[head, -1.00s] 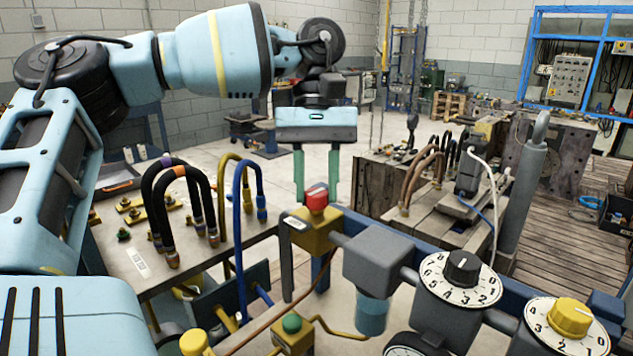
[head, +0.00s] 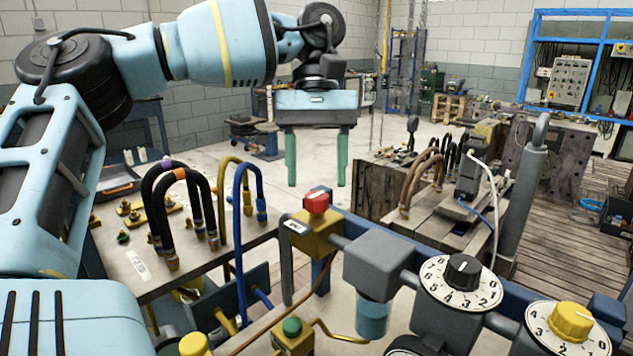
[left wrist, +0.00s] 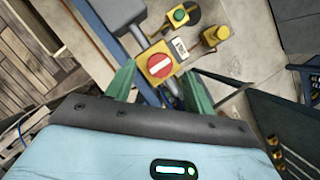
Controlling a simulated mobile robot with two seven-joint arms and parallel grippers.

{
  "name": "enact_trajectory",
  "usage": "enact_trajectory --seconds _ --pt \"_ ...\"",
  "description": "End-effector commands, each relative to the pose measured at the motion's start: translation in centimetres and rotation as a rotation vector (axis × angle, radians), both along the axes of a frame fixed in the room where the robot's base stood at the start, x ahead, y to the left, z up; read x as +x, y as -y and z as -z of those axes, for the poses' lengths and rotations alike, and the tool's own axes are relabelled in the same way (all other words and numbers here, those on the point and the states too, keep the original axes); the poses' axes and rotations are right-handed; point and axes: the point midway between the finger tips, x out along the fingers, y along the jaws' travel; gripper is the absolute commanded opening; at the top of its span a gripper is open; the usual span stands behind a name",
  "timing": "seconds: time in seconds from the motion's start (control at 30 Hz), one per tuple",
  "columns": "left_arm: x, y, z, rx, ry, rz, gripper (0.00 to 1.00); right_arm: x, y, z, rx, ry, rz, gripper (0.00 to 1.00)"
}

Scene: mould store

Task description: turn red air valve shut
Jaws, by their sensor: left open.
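The red air valve (head: 317,201) is a red knob on a yellow block (head: 313,238) at the left end of the pipe run. In the left wrist view the red knob (left wrist: 159,66) shows a white bar and lies between and beyond the fingertips. My left gripper (head: 316,184) has two green fingers pointing down, open and empty. In the head view it appears above the valve, apart from it. The fingers also show in the left wrist view (left wrist: 158,88). My right gripper is in neither view.
A grey filter block (head: 377,262) and a dial with a black knob (head: 459,283) adjoin the valve on the right. A dial with a yellow knob (head: 568,328) stands further right. A green button (head: 292,326) is below. Blue hose (head: 240,225) and black hoses stand left.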

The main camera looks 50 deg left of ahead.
Motion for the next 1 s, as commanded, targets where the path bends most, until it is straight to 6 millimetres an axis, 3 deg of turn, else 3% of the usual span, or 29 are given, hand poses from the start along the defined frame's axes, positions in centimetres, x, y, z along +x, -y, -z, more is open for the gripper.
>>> enact_trajectory --seconds 0.2,0.4,1.0 --pt "0.8 -0.9 -3.0 0.001 0.001 -0.002 0.53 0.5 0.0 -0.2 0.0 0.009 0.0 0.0" --pt "1.2 -1.4 -4.5 0.001 0.001 0.0 0.53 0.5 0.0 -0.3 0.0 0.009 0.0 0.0" --pt "1.2 -1.5 -4.7 0.001 -0.001 0.0 0.53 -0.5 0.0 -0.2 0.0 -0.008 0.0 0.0"
